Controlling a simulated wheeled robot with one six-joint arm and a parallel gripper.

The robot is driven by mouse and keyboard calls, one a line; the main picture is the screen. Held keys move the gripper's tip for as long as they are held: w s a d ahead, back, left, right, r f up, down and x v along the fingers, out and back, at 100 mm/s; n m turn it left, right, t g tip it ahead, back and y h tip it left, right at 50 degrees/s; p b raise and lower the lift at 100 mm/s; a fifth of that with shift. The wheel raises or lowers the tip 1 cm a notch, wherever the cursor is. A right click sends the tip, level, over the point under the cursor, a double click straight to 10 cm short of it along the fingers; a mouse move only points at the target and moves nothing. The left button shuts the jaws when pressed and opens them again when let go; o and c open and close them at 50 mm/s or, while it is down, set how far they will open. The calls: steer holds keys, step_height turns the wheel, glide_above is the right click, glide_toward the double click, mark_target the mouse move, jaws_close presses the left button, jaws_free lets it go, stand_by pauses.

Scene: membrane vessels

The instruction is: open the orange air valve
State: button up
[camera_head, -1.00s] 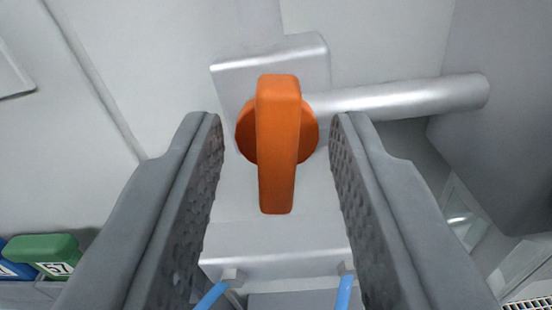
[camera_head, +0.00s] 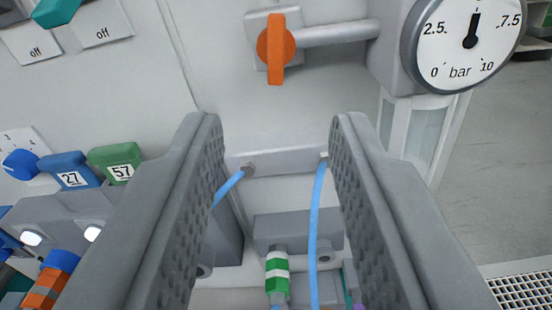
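The orange air valve (camera_head: 276,48) is at the top centre of the view. Its round base sits on a grey block on the white wall, and its bar handle stands upright in the picture. A grey pipe (camera_head: 340,33) runs right from it. My gripper (camera_head: 275,125) is open and empty. Its two padded fingers are wide apart, and their tips lie below the valve in the picture, with nothing between them but the wall and a grey ledge behind. The valve is fully visible and not touched.
A pressure gauge (camera_head: 468,40) marked bar is at the upper right. Blue hoses (camera_head: 316,225) hang from a grey ledge (camera_head: 280,161). At the left are blue cap 27 (camera_head: 70,170), green cap 57 (camera_head: 115,163) and "off" labels (camera_head: 104,33). A metal grating (camera_head: 520,290) shows lower right.

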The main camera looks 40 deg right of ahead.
steer(key=shift+v, duration=2.4)
steer(key=shift+f, duration=0.1)
steer(key=s+a+f+n+t+y, duration=0.3)
steer(key=s+f+n+y, duration=0.3)
steer(key=s+f, duration=0.6)
steer(key=s+a+f+n+t+y, duration=0.3)
steer(key=s+f+n+y, duration=0.3)
steer(key=s+f, duration=0.5)
steer(key=shift+s+a+f+y, duration=0.2)
steer(key=shift+s+f+y, duration=0.2)
steer(key=shift+f+y, duration=0.5)
steer(key=shift+r, duration=0.25)
